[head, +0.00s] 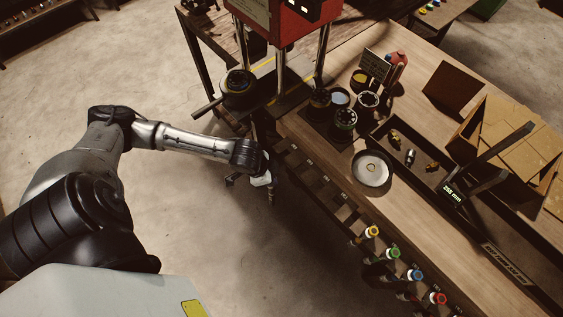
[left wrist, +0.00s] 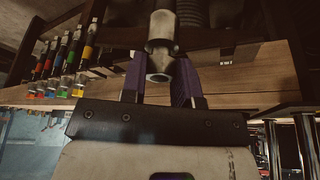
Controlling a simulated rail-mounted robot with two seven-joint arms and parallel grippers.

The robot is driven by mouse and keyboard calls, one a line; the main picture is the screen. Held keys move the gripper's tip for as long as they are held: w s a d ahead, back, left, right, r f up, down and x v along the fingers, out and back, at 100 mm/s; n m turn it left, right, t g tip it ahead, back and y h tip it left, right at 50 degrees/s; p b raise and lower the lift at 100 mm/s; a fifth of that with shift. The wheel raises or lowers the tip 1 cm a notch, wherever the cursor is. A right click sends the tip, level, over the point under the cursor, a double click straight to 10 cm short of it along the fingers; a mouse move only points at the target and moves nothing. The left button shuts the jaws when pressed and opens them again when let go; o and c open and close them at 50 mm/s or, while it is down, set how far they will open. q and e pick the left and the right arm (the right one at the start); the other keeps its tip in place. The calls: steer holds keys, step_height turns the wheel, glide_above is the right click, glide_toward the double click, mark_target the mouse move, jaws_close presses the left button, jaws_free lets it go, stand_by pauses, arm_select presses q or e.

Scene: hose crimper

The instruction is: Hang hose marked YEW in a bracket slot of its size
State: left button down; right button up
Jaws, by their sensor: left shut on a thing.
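My left gripper (head: 268,187) hangs just off the table's front edge, in front of the bracket rail. In the left wrist view its purple fingers (left wrist: 161,80) are shut on a metal hose end fitting (left wrist: 160,47). Most of that hose is hidden and no YEW marking is readable. The dark bracket rail (head: 345,214) runs along the front edge with several slots; those nearest the gripper look empty. Hoses with yellow (head: 371,231), green (head: 393,252), blue (head: 416,275) and red (head: 438,298) ends hang farther right. My right gripper is not in view.
A red press (head: 277,20) stands at the back left. A white round dish (head: 371,172), several cups and a long dark tray (head: 440,187) with small fittings lie on the wooden table. Cardboard boxes (head: 510,135) stand at the right. The floor before the table is clear.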

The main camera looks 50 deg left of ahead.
arm_select(q)
steer(key=w+f+m+g+h+b, duration=0.1)
steer(key=w+f+m+b, duration=0.1)
steer(key=w+m+b, duration=0.3)
steer(key=w+b, duration=0.3)
steer(key=w, duration=0.4)
steer(key=shift+w+d, duration=0.3)
stand_by(0.4)
steer(key=c, duration=1)
jaws_free()
steer(key=shift+o, duration=1.1)
steer(key=p+v, duration=0.1)
steer(key=v, duration=1.2)
steer(key=shift+a+r+h, duration=0.25)
steer(key=shift+a+h, duration=0.05)
steer(key=shift+a, duration=0.1)
